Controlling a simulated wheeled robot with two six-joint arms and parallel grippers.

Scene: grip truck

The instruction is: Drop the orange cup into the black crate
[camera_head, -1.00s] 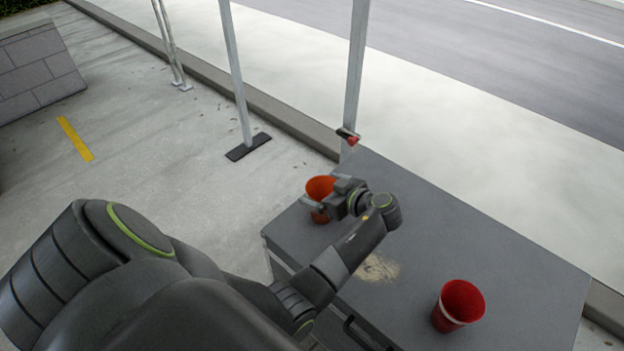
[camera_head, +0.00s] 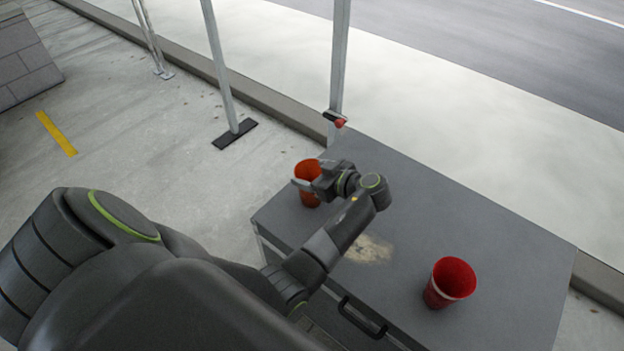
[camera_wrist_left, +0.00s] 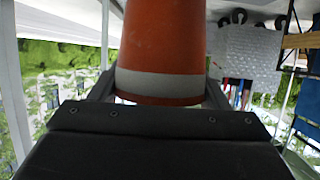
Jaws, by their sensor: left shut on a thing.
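The orange cup (camera_head: 308,170) is at the far left corner of the grey table, in the head view. My left gripper (camera_head: 308,186) is shut on it, with the fingers around its sides. In the left wrist view the orange cup (camera_wrist_left: 161,45), with a pale band, fills the middle between the fingers. I cannot tell whether its base touches the table top. The black crate is not in view. My right gripper is not in view.
A red cup (camera_head: 449,283) with a white band stands on the right part of the grey table (camera_head: 480,230). A pale stain (camera_head: 368,249) marks the table top. A metal post (camera_head: 338,60) rises behind the table. Open pavement lies to the left.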

